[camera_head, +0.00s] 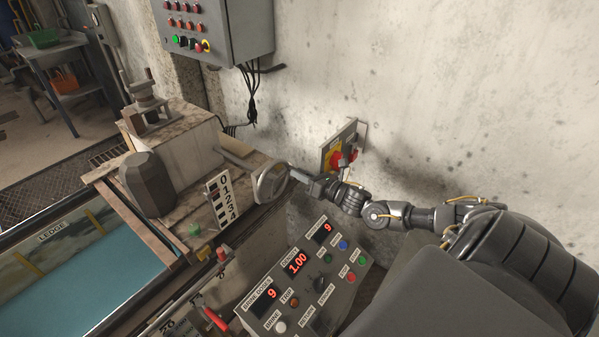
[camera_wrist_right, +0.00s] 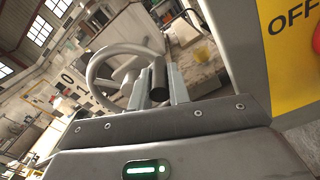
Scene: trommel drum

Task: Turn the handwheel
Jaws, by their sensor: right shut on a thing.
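My right gripper (camera_head: 297,174) reaches in from the right at the wheel's right side. In the wrist view the right gripper's fingers (camera_wrist_right: 160,84) stand on either side of the handle and are shut on it. My left gripper is not in view.
A yellow switch plate with a red knob (camera_head: 336,158) is on the wall just behind my right wrist. A control console (camera_head: 300,275) with red displays stands below. A grey button box (camera_head: 215,32) hangs on the wall. A teal water tank (camera_head: 80,265) is at the left.

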